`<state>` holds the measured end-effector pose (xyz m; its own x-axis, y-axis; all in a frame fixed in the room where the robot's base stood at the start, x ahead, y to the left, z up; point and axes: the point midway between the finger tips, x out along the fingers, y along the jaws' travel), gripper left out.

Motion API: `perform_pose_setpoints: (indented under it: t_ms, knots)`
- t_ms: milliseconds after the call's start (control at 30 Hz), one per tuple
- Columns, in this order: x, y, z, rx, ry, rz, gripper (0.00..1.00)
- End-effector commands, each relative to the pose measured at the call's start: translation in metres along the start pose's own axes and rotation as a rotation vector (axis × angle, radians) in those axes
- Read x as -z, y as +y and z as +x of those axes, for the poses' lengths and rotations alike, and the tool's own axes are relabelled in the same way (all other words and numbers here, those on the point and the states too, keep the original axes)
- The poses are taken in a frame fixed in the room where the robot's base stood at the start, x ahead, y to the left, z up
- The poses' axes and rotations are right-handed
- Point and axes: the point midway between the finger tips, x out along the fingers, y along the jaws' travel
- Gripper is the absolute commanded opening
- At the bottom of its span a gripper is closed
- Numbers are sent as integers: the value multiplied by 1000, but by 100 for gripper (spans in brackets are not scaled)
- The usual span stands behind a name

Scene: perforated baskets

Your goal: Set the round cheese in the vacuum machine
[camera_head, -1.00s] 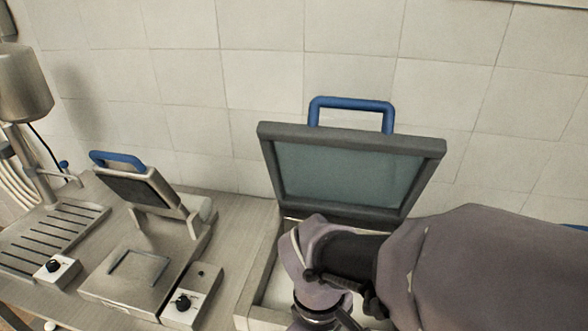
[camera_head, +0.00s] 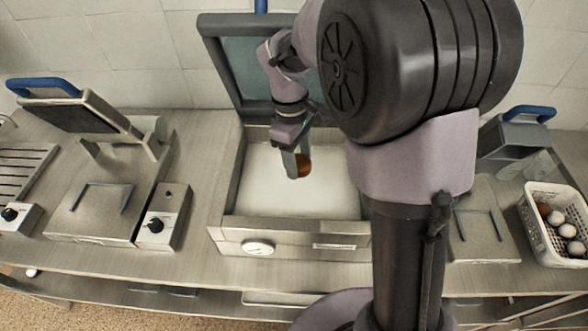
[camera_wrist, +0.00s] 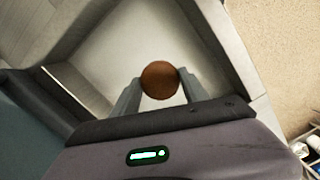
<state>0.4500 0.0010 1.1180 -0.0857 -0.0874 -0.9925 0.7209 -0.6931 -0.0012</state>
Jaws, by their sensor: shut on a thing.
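The vacuum machine (camera_head: 230,222) stands open in the middle of the counter, its lid (camera_head: 214,62) tilted up at the back. The round cheese, a brown ball (camera_head: 304,166), is between the fingers of my gripper (camera_head: 297,168), over the white chamber floor. In the wrist view the cheese (camera_wrist: 160,80) sits between the two grey fingertips (camera_wrist: 158,90), which are shut on it. The pale chamber floor spreads below it. I cannot tell whether the cheese touches the floor. My arm hides the right part of the machine.
A smaller machine (camera_head: 98,208) with a raised blue-handled lid is on the left. Another blue-handled device (camera_head: 512,140) stands on the right. A white perforated basket (camera_head: 540,232) at the far right holds several white balls and a brown one. The chamber floor around the cheese is clear.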

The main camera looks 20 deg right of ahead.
Motion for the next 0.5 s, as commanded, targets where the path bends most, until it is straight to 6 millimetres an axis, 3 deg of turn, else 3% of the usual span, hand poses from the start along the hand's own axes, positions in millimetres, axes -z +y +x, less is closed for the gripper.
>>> perform_pose_setpoints:
  t_ms: [100, 267, 400, 500]
  knots:
    - [3, 0, 25, 0, 1, 0, 10]
    - [5, -1, 45, 0, 0, 0, 10]
    - [10, -1, 82, 1, 0, 1, 10]
    - [13, 1, 96, -1, 1, 1, 10]
